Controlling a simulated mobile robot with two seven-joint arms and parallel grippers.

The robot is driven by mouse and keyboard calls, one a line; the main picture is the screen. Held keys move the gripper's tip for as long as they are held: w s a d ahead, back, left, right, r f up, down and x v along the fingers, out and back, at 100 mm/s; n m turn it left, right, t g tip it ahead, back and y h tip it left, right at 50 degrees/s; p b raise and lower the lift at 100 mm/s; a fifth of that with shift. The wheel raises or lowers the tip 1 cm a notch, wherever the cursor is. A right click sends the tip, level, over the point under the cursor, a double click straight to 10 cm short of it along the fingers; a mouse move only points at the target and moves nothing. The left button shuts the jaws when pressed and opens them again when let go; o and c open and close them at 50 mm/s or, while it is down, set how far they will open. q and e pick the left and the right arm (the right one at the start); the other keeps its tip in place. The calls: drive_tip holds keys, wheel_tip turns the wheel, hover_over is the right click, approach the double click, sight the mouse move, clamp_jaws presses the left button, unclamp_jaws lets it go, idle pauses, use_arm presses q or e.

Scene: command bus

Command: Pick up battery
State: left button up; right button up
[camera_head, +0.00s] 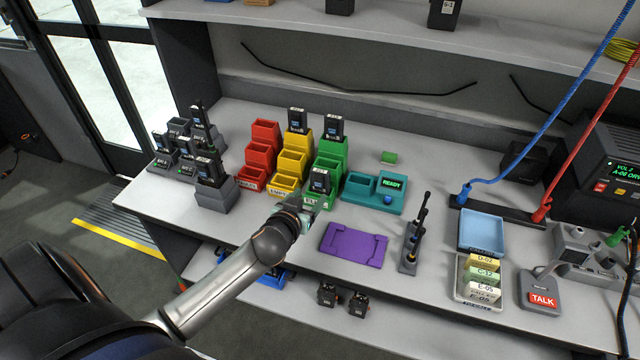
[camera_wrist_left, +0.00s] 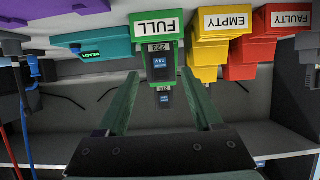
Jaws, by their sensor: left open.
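A black battery (camera_head: 320,180) with a blue label sits in the lowest bin of the green rack (camera_head: 330,154). In the left wrist view, this battery (camera_wrist_left: 160,62) stands in the green bin marked FULL (camera_wrist_left: 155,24), with another battery (camera_wrist_left: 165,97) beyond it. That upper battery (camera_head: 334,126) sits in the top of the green rack in the head view. My left gripper (camera_head: 304,204) is open and empty, just in front of the green rack. Its two fingers spread to either side of the battery in the left wrist view, apart from it. My right gripper is out of view.
Yellow bins (camera_head: 292,160) marked EMPTY and red bins (camera_head: 260,155) marked FAULTY stand left of the green rack. A teal tester (camera_head: 372,193) reading READY and a purple mat (camera_head: 354,244) lie to the right.

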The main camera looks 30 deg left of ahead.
sight(318, 184)
use_arm(q)
drive_tip(key=x, duration=0.4)
drive_tip(key=shift+w+r+p, duration=0.15)
drive_tip(key=shift+r+p, duration=0.1)
drive_tip(key=shift+p, duration=0.05)
drive_tip(key=shift+w+a+f, duration=0.15)
drive_tip(key=shift+w+f, duration=0.15)
drive_tip(key=shift+w, duration=0.3)
drive_tip(key=shift+c, duration=0.4)
clamp_jaws()
